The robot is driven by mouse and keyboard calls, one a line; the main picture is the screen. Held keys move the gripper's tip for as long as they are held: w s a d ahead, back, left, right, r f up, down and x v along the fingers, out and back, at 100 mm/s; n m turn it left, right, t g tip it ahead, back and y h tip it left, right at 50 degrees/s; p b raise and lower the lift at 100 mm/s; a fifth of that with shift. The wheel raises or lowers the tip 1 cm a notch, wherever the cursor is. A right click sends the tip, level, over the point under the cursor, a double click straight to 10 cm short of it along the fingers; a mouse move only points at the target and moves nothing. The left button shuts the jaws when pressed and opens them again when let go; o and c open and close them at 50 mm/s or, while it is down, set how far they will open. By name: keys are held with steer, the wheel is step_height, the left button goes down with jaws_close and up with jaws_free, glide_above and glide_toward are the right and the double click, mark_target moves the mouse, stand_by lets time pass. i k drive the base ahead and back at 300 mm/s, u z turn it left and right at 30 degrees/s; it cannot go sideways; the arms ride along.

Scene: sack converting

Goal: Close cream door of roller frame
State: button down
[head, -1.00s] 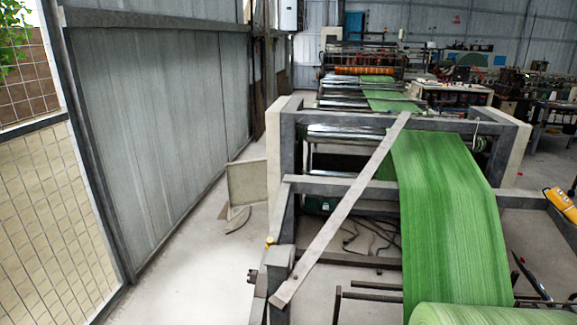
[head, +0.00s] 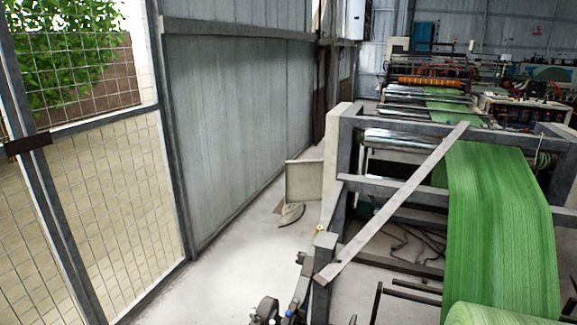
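The cream door (head: 303,181) is a small flat panel at the left side of the roller frame (head: 345,150). It stands out from the frame's cream side, over the aisle floor, so it looks open. Its hinge edge is hard to make out against the frame. A curved greyish piece (head: 289,213) shows just below the door; I cannot tell if it is part of it. My gripper is not in view.
A clear pale floor aisle (head: 225,270) runs between the grey metal wall (head: 235,130) and the machine. A mesh gate (head: 120,200) stands at left. Dark wheel-like parts (head: 265,312) are at the bottom. Green fabric (head: 500,220) and a slanted bar (head: 390,205) are right.

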mark_target(304, 178)
steer(key=z, duration=0.1)
steer(key=k, duration=1.2)
steer(key=u, duration=1.1)
steer(key=i, duration=2.8)
steer(key=u, duration=0.05)
